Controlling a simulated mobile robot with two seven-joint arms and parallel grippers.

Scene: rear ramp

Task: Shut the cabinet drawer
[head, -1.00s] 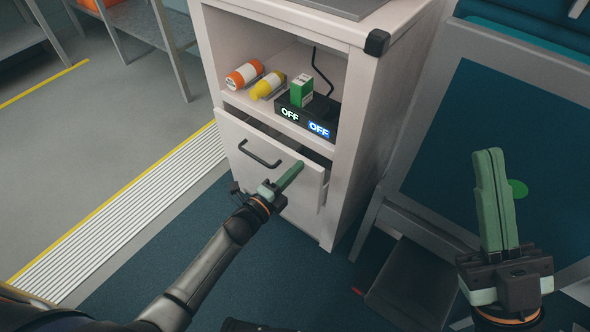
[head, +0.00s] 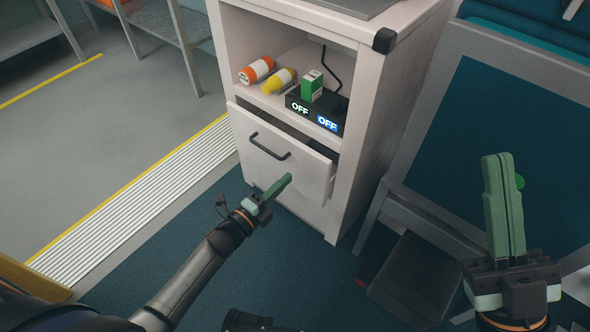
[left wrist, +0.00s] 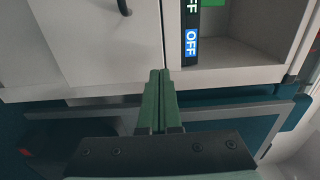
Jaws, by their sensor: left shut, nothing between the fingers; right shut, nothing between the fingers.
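The white cabinet (head: 375,120) stands in the middle of the head view. Its drawer (head: 245,128) is partly open, with a dark gap behind the top of its front and a black bar handle (head: 270,148). My left gripper (head: 288,178) is shut and empty, its fingertips overlapping the lower drawer front; contact cannot be told. In the left wrist view the shut fingers (left wrist: 160,75) point at the cabinet, with the drawer front (left wrist: 95,45) and part of the handle (left wrist: 123,8) at upper left. My right gripper (head: 497,158) is shut and empty, right of the cabinet.
The open shelf above the drawer holds an orange bottle (head: 257,70), a yellow bottle (head: 279,81), a green box (head: 312,86) and a black unit with OFF displays (head: 326,123). A blue-panelled frame (head: 500,110) stands right of the cabinet.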

